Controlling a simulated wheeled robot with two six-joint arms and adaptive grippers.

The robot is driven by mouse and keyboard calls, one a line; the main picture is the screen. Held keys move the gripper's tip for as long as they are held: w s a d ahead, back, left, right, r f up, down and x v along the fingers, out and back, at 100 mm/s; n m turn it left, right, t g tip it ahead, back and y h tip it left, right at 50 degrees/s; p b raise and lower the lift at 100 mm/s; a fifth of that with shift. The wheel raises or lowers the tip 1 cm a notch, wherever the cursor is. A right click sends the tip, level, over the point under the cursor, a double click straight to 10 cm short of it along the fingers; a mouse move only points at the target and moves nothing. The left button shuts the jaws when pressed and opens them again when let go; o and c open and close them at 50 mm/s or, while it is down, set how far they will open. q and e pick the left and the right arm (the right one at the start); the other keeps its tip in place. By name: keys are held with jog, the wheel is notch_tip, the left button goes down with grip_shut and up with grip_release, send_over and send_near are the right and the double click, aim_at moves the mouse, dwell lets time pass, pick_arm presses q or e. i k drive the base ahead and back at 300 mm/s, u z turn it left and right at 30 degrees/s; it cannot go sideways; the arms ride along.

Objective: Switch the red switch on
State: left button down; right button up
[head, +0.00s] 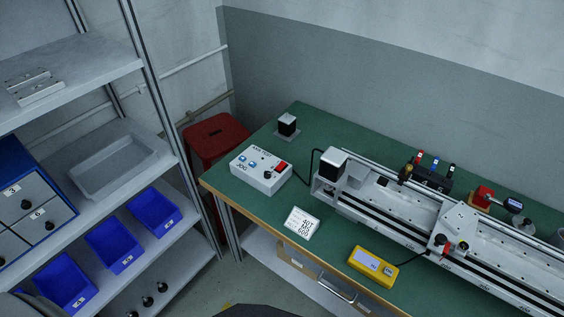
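The red switch (281,168) sits on the upper right of the front panel of a white control box (262,176). The box also carries small blue displays or buttons and black knobs. It stands near the left end of the green workbench. The switch is small in the picture, so I cannot tell which way its rocker is tipped. Neither of my grippers shows in the head view.
A gantry rail machine (390,200) runs right from the box, joined by a black cable. A white label card (302,223) and yellow meter (373,266) lie in front. A black block (287,125) stands behind. Shelves with blue bins (115,244) and a red stool (212,137) are left.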

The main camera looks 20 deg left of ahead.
aim_at(282, 164)
jog(key=z, duration=0.7)
jog(key=i, duration=0.55)
jog(key=u, duration=0.7)
